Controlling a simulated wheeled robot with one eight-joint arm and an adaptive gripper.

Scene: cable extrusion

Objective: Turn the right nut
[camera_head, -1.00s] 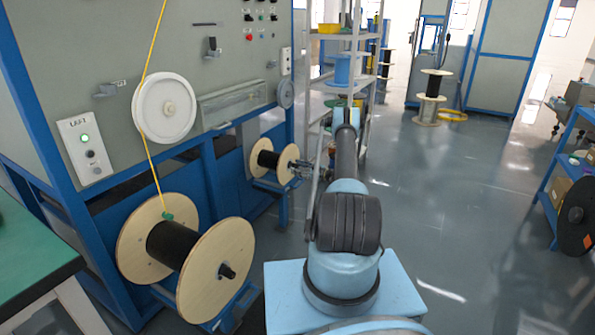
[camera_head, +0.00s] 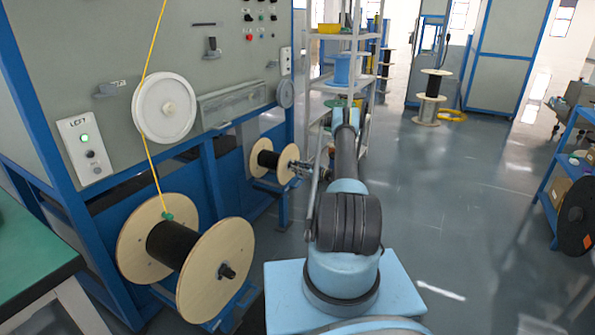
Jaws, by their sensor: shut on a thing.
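The right spool (camera_head: 266,162) is small in the picture, with pale wooden flanges and a dark core, mounted low on the blue machine frame. My gripper (camera_head: 298,168) is at the outer face of its right flange, at the hub. The gripper is shut on the right nut there. The nut itself is hidden by the fingers and too small to make out. The left spool (camera_head: 185,250) is large and close, with a black nut (camera_head: 227,271) on its near flange.
A yellow cable (camera_head: 149,105) runs down past a white pulley (camera_head: 165,107) to the left spool. A grey shelf rack (camera_head: 340,80) stands just behind my arm. A green-topped table (camera_head: 30,245) is at the left. The floor on the right is open, with a blue cart (camera_head: 570,175) at the edge.

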